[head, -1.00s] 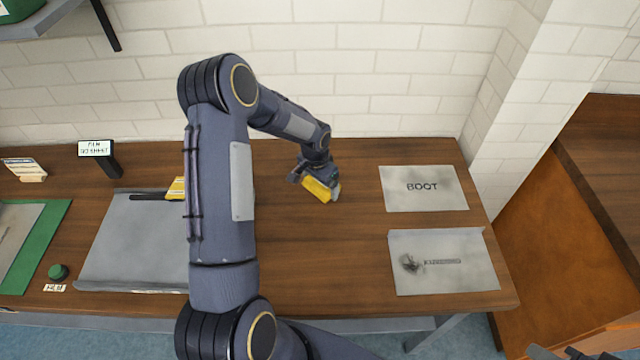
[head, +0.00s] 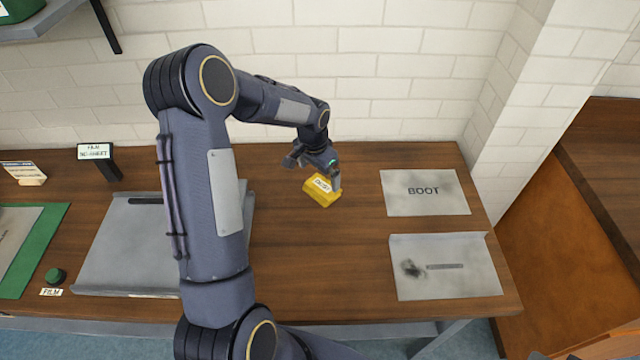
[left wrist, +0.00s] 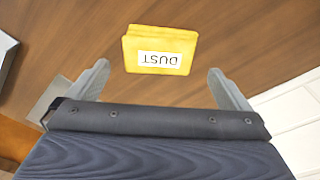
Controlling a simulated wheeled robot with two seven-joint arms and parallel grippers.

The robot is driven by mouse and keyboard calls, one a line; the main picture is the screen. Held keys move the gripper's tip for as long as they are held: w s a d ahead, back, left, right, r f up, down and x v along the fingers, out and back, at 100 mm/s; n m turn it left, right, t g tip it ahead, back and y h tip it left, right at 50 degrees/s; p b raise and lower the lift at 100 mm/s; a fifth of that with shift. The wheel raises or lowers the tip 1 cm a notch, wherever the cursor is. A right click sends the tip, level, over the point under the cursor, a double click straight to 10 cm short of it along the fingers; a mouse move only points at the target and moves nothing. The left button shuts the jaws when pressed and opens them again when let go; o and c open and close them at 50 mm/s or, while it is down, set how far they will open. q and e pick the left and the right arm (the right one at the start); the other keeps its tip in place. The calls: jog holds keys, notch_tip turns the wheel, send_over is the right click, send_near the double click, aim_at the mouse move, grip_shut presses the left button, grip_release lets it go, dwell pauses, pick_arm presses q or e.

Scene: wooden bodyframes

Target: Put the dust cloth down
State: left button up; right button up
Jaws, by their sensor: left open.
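The dust cloth (head: 321,193), a yellow folded block with a white DUST label, lies on the wooden bench top right of the grey tray. My left gripper (head: 325,174) is just above and behind it. In the left wrist view the dust cloth (left wrist: 160,42) shows ahead of the two spread fingers (left wrist: 158,72), with clear gaps on both sides. The left gripper is open and holds nothing. Only small dark parts, perhaps of my right arm, show at the bottom right edge of the head view.
A BOOT plate (head: 425,192) and a smudged grey plate (head: 447,267) lie to the right. A grey tray (head: 130,240), green mat (head: 45,240) and FILM NO-SHEET sign (head: 95,152) are to the left. Bare bench (head: 310,260) lies in front of the cloth.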

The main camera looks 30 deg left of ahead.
aim_at(317, 190)
pick_arm(q)
jog(key=s+d+r+n+t+h, duration=0.1)
jog(key=s+d+r, duration=0.1)
jog(key=s+r, duration=0.55)
jog(key=s+d+r+n+t, duration=0.1)
jog(key=s+d+r, duration=0.2)
jog(key=s+r, duration=0.45)
jog(key=s+d+n+t+h, duration=0.1)
jog(key=s+d, duration=0.2)
jog(key=s, duration=0.3)
jog(key=s+d+r+n+t+h, duration=0.1)
jog(key=s+d, duration=0.3)
jog(key=s, duration=0.2)
jog(key=shift+s, duration=0.4)
